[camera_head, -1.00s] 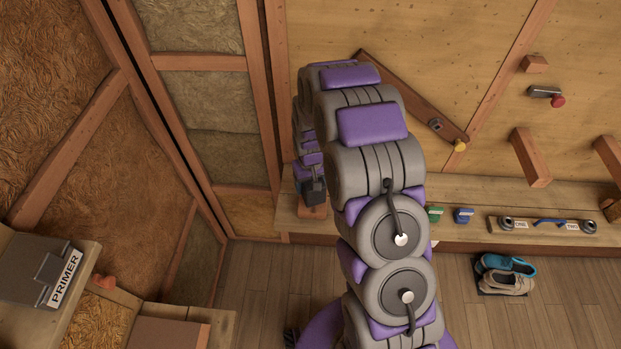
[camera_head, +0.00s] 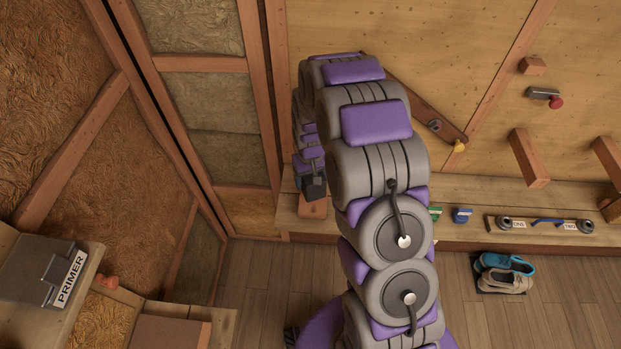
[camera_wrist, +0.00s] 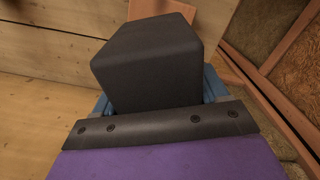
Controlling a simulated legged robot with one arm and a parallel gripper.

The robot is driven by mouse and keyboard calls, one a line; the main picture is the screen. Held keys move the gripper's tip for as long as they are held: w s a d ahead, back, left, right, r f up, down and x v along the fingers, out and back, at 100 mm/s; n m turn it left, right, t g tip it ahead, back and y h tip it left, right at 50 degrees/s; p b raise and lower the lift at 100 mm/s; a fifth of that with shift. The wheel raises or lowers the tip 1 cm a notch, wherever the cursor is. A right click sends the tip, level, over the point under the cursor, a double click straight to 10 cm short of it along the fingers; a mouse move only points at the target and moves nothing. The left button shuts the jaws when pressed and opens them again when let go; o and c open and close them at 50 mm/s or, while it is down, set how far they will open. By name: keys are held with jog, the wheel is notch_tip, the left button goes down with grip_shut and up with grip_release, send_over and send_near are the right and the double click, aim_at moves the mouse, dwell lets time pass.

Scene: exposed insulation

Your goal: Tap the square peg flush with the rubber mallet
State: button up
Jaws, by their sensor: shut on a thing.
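In the wrist view a black block (camera_wrist: 152,62), which looks like the rubber mallet's head, fills the upper middle. My gripper (camera_wrist: 157,97) is shut on it, with blue finger parts showing on both sides. In the head view the dark head (camera_head: 314,187) shows small at the left of my arm, and my gripper (camera_head: 304,187) is mostly hidden behind arm links. A reddish wooden block (camera_head: 313,209) sits on the bench just below the head; I cannot tell whether they touch. I cannot make out the square peg.
The wooden bench (camera_head: 465,190) runs along the back wall. A green item (camera_head: 435,213), a blue item (camera_head: 463,215) and a labelled rack (camera_head: 540,224) stand on it to the right. Wooden posts (camera_head: 529,157) jut from the wall. A PRIMER box (camera_head: 42,272) is at lower left.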

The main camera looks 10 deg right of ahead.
jog(key=shift+r, duration=0.1)
jog(key=shift+r+p, duration=0.75)
jog(key=shift+r, duration=1.75)
jog(key=shift+w+r, duration=0.15)
jog(key=shift+r, duration=0.2)
jog(key=shift+m, duration=0.6)
notch_tip(320, 180, up, 7)
jog(key=shift+r+b, duration=0.1)
jog(key=shift+b, duration=1.05)
